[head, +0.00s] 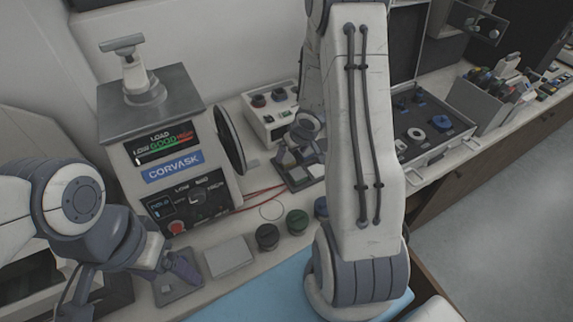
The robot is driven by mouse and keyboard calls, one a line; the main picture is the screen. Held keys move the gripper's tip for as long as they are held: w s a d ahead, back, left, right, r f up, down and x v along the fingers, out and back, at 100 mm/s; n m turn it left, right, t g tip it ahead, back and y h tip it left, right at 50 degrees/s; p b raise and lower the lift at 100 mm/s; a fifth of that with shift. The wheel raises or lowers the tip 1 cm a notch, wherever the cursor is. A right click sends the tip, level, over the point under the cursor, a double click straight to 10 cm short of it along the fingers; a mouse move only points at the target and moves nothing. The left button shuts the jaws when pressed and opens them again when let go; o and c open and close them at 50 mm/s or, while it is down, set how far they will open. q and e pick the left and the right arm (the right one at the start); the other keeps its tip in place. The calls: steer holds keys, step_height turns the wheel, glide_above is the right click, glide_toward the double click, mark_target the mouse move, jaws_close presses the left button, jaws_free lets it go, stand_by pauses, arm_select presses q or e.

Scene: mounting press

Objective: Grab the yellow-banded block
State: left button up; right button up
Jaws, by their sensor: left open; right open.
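I cannot make out a yellow-banded block in the head view. A row of small round pieces stands on the bench: a black one (267,237), a green one (297,222) and a blue one (321,207), the last partly covered by my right arm. My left gripper (183,270) is open at the lower left, in front of the press, over a grey plate. My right gripper (298,165) is low over the bench behind my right arm link, right of the press and beyond the round pieces. Its fingers are small and partly hidden; no held object shows.
The CORVASK press (165,150) stands at the left. A grey flat plate (229,256) and a blue mat (250,299) lie in front. A control box (268,109), an open case (433,135) and a pen holder (487,98) stand farther back. My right arm covers the middle bench.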

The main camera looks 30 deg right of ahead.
mark_target(287, 159)
steer(key=b+x, duration=0.1)
steer(key=x, duration=0.1)
steer(key=b+x, duration=0.1)
steer(key=x, duration=0.2)
steer(key=shift+w+a, duration=0.1)
steer(key=shift+w, duration=0.15)
steer(key=shift+r, duration=0.1)
jaws_close()
